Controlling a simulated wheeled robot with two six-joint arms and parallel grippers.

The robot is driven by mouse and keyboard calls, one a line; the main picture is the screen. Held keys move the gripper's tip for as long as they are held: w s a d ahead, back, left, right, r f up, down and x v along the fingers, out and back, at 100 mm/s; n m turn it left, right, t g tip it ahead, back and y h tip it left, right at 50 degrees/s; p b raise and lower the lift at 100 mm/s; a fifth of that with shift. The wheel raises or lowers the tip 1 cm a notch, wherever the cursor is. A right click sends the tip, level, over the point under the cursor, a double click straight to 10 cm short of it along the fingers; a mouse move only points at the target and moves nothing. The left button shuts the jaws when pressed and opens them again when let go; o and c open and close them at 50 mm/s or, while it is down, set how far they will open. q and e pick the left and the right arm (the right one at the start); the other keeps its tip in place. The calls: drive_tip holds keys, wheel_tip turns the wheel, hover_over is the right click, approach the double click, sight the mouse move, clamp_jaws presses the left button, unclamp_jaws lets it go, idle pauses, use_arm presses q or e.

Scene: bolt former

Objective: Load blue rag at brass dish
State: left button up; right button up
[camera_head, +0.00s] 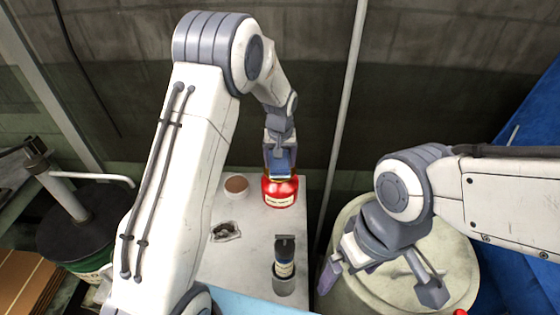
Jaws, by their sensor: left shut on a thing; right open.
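My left gripper (280,165) is at the back of the pale table, pointing down, seen nearly edge-on. It is shut on what looks like a red jar (280,192) with a pale label, directly below its fingers; the grip itself is mostly hidden. A bluish patch shows at the fingers, but I cannot tell whether it is cloth or a finger. My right gripper (385,283) is open and empty above a large round pale drum, right of the table. I cannot make out a blue rag or a brass dish with certainty.
The pale drum (455,250) is at right. A blue surface (520,120) rises far right.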

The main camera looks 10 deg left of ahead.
sight(280, 161)
use_arm(q)
drive_tip(key=shift+r+p, duration=1.9)
drive_tip(key=shift+r, duration=0.85)
drive_tip(key=shift+f, duration=0.1)
